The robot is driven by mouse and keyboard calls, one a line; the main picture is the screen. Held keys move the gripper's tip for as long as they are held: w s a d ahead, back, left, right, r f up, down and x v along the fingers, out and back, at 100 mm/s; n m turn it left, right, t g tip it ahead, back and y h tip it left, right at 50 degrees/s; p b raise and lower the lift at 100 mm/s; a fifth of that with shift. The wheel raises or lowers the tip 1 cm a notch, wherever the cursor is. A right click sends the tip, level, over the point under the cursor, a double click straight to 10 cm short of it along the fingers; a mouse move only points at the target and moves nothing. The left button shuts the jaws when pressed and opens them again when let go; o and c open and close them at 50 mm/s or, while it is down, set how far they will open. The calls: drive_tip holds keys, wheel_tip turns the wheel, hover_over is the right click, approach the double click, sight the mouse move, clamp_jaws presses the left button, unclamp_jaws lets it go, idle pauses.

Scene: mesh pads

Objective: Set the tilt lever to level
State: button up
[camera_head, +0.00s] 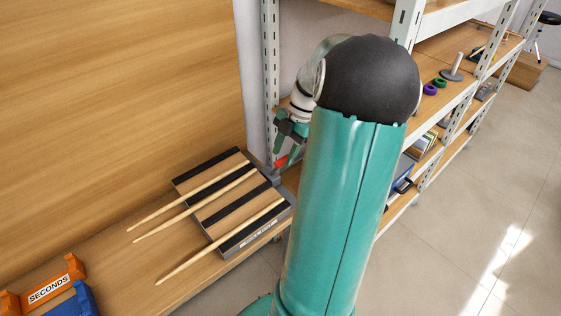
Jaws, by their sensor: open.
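A wooden board (229,202) with black strips lies on the bench, left of my arm. A small red piece (281,162), which looks like the handle of the tilt lever, shows just beyond the board's back right corner. How the lever joins the board and what angle it sits at cannot be told. My gripper (285,150) is open, small and partly hidden behind my green arm. It is close to the red piece, and in the picture its fingers come down just above it. Whether they touch cannot be told.
Several thin wooden sticks (199,206) lie across the board and overhang its left side. An orange bin marked SECONDS (50,289) and a blue bin (78,302) stand at the lower left. A metal shelf post (271,70) rises behind my gripper. Shelves (440,50) stand to the right.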

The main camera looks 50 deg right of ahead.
sight(282, 159)
drive_tip(key=shift+x, duration=1.95)
clamp_jaws()
